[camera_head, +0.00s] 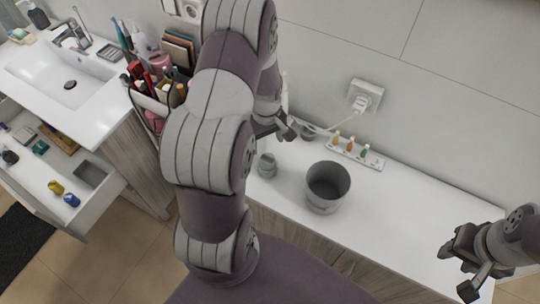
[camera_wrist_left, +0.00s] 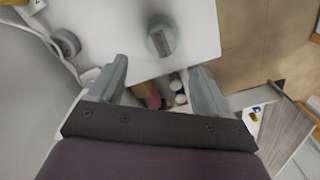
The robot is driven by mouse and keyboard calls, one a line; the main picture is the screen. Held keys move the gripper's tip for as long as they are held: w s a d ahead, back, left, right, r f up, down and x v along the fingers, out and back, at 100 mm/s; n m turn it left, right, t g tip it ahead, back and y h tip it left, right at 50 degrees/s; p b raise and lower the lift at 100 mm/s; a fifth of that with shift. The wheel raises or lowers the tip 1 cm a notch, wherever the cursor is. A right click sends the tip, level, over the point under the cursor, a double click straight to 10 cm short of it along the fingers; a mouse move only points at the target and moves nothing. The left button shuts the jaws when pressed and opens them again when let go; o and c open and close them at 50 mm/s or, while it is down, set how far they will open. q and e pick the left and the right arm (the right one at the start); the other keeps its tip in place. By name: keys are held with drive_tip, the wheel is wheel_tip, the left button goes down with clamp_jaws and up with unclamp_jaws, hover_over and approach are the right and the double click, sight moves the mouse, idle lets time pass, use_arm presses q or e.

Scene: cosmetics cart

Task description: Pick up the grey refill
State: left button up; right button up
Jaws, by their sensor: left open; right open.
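A white strip (camera_head: 356,154) on the counter by the wall holds small yellow, orange and green-capped refills (camera_head: 350,144). A grey refill is too small to make out there for certain. A small grey-green jar (camera_head: 267,165) stands on the counter's left part; it also shows in the left wrist view (camera_wrist_left: 161,40). My left gripper (camera_head: 284,132) is open and empty above the counter's left end, left of the strip; its spread fingers show in the left wrist view (camera_wrist_left: 160,80). My right gripper (camera_head: 462,270) is open and empty at the far right.
A dark grey bin (camera_head: 327,187) stands on the counter in front of the strip. A round grey device (camera_head: 308,131) with a white cable sits by the wall, below the socket (camera_head: 366,95). A filled cosmetics holder (camera_head: 150,108) is at left. The counter right of the bin is clear.

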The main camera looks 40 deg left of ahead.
sight(268, 159)
use_arm(q)
drive_tip(key=f+p, duration=0.1)
drive_tip(key=f, duration=0.1)
drive_tip(key=f+p, duration=0.1)
drive_tip(key=f, duration=0.2)
drive_tip(key=f+p, duration=0.1)
drive_tip(key=f, duration=0.2)
drive_tip(key=shift+s+d, duration=0.25)
drive_tip(key=shift+d, duration=0.1)
drive_tip(key=shift+f, duration=0.35)
drive_tip(key=shift+a, duration=0.15)
drive_tip(key=c, duration=1.1)
